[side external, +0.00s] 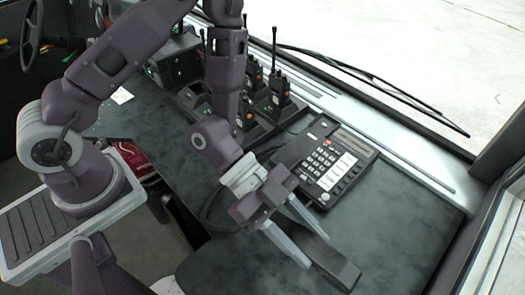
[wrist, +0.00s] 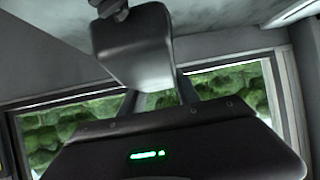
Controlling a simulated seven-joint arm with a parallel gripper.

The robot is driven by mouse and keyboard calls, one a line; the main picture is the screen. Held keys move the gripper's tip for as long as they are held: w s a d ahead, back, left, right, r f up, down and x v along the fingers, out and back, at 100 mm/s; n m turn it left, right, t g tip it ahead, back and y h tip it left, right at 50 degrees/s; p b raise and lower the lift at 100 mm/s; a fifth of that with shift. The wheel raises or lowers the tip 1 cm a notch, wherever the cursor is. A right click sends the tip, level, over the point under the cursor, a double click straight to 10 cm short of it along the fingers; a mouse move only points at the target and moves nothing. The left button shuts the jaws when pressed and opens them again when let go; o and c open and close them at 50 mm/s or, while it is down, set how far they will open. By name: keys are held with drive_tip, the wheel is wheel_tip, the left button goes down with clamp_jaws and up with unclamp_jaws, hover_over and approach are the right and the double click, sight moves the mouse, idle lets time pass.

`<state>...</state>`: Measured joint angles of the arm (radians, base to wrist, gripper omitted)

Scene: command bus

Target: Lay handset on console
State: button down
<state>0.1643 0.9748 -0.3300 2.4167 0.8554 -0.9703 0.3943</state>
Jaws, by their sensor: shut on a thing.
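The console (side external: 336,165) is a dark desk phone unit with white keys, lying on the dark counter near the window in the side external view. The handset (side external: 334,262) is a long dark bar at the front of the counter, apart from the console. My gripper (side external: 317,251) is shut on it with two pale grey fingers, which hide part of it. Whether the handset touches the counter, I cannot tell. A dark body with a green light (wrist: 148,155) fills the bottom of the wrist view; neither the console nor the handset is clearly recognisable there.
Several handheld radios (side external: 278,88) with antennas stand in chargers behind the console. The counter (side external: 400,215) is clear to the right of the console. A window ledge (side external: 385,143) runs along the back. A dark cord loops left of my gripper.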

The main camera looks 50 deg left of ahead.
drive_tip(key=w+a+r+n+t+y, duration=0.1)
drive_tip(key=w+a+r+n+t, duration=0.2)
drive_tip(key=w+a, duration=0.4)
drive_tip(key=w+a+r+n+t+y, duration=0.1)
drive_tip(key=w+a+r+n+t, duration=0.25)
drive_tip(key=w+a, duration=0.35)
drive_tip(key=w+a+r+n+t+y, duration=0.2)
drive_tip(key=a+r+n+y, duration=0.1)
drive_tip(key=a, duration=0.6)
drive_tip(key=w+a+r+n+t+y, duration=0.1)
drive_tip(key=a+r+n+y, duration=0.2)
drive_tip(key=a, duration=0.7)
wheel_tip(320, 180, up, 2)
drive_tip(key=shift+w+r+n+t+y, duration=0.1)
drive_tip(key=shift+w+n+t+y, duration=0.2)
drive_tip(key=shift+w+n+t, duration=0.05)
